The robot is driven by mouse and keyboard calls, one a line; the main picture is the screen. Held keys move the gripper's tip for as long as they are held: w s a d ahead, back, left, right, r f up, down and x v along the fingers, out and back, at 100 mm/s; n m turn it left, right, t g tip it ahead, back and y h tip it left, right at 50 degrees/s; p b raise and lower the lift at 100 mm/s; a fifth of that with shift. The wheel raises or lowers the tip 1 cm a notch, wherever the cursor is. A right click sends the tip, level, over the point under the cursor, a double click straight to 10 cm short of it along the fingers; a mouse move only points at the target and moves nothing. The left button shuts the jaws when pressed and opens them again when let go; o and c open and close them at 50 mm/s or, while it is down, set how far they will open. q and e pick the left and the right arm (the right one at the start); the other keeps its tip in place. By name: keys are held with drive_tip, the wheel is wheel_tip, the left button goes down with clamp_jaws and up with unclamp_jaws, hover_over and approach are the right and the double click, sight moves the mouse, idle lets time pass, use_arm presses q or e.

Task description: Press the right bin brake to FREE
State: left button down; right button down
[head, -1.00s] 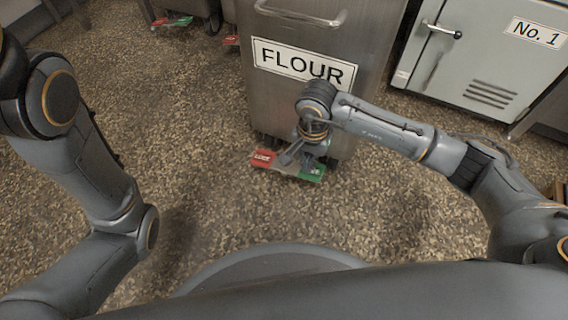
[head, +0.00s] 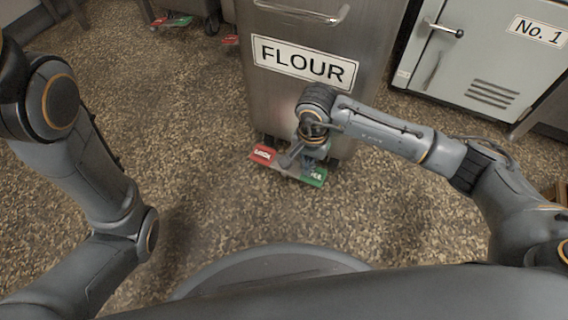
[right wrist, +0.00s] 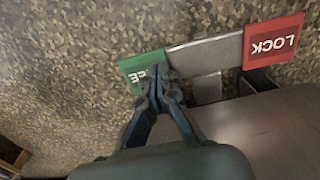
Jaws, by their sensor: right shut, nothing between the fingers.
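The brake pedal at the foot of the right bin is a grey bar (right wrist: 208,53) with a red LOCK end and a green FREE end. In the head view the red end (head: 263,154) is at the left and the green end (head: 314,177) at the right, lower in the picture. In the right wrist view the green end (right wrist: 136,68) is partly covered by my shut, empty right gripper (right wrist: 157,74). Its fingertips are over the inner part of the green end and seem to touch it. My left gripper is out of view.
The steel FLOUR bin (head: 290,100) stands just behind the pedal. A pale No. 1 cabinet (head: 475,65) stands at right. The speckled floor (head: 200,130) in front is clear.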

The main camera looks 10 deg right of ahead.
drive_tip(key=shift+r+p, duration=2.55)
drive_tip(key=shift+r, duration=0.9)
drive_tip(key=shift+f, duration=0.1)
